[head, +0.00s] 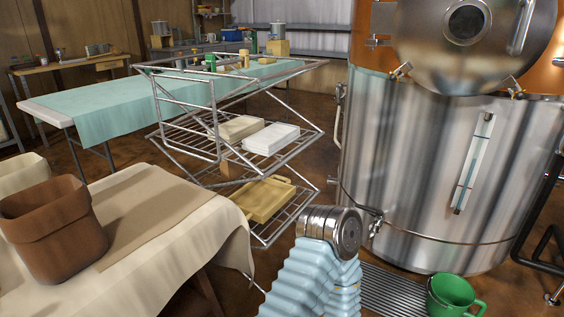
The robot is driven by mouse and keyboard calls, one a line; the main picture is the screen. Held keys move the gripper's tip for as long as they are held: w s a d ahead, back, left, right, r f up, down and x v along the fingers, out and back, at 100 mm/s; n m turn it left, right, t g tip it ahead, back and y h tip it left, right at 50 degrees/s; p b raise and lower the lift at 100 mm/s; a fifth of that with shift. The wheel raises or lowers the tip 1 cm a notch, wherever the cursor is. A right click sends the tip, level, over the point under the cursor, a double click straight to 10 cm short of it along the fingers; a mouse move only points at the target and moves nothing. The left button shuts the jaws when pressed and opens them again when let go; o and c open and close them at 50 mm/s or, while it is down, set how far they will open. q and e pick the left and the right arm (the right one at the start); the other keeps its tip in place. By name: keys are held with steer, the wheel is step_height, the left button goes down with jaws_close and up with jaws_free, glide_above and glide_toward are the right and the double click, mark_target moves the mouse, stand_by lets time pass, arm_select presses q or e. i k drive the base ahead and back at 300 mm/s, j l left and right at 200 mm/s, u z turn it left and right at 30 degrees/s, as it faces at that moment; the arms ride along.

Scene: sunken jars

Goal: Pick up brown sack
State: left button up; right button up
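The brown sack (54,230) stands upright and open-topped, with a folded-over rim. It is at the left of the head view, on a table covered with a cream cloth (165,272). Nothing is touching it that I can see apart from the table. Its left edge reaches the picture's edge, and its inside is mostly hidden. A cream sack (22,173) stands behind it, partly cut off by the frame. Neither my left nor my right gripper shows in the head view.
A tan runner (160,205) lies on the cloth. A wire rack (190,130) with trays stands behind the table. A steel tank (420,170) fills the right. A green mug (452,296) sits lower right. A light-blue ribbed shape (310,283) with a metal cap is in the foreground.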

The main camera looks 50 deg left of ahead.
mark_target(53, 224)
steer(key=i+u, duration=0.1)
steer(key=u, duration=0.3)
steer(key=i+u, duration=0.1)
steer(key=u, duration=0.35)
steer(key=i+l+u, duration=0.1)
steer(key=u, duration=0.3)
steer(key=l+u, duration=0.15)
steer(key=u, duration=0.3)
steer(key=i+l+u, duration=0.1)
steer(key=u, duration=0.3)
